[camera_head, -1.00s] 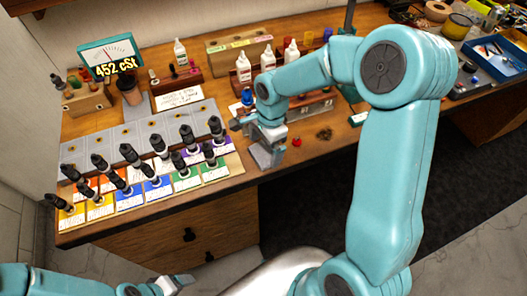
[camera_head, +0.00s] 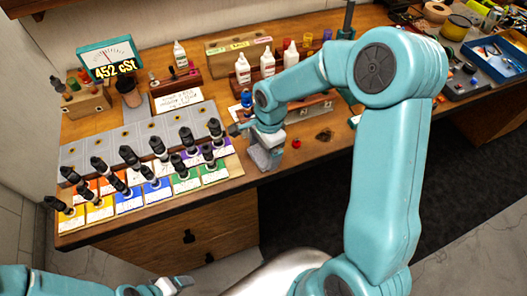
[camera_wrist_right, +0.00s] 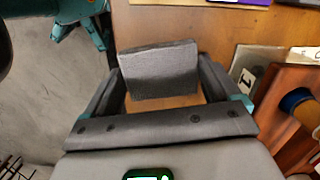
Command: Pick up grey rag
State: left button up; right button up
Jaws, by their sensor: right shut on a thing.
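The grey rag (camera_wrist_right: 160,72) shows in the right wrist view as a folded, block-like grey piece between the two fingers of my right gripper (camera_wrist_right: 158,84). The fingers are shut on its sides. In the head view my right gripper (camera_head: 264,155) is low at the front edge of the wooden workbench. The rag is hard to separate from the grey fingers there. I cannot tell whether it still touches the bench. My left gripper (camera_head: 172,285) is at the bottom left of the head view, away from the bench; its opening is unclear.
Several dark-capped bottles (camera_head: 158,148) stand on coloured cards left of my right gripper. A small red object (camera_head: 297,143) and a dark patch (camera_head: 325,135) are just right of it. White bottles (camera_head: 243,68) and a wooden rack stand behind.

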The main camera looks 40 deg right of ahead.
aim_at(264, 153)
notch_tip(264, 153, up, 20)
jog(key=shift+f+b, duration=0.2)
jog(key=shift+b, duration=0.15)
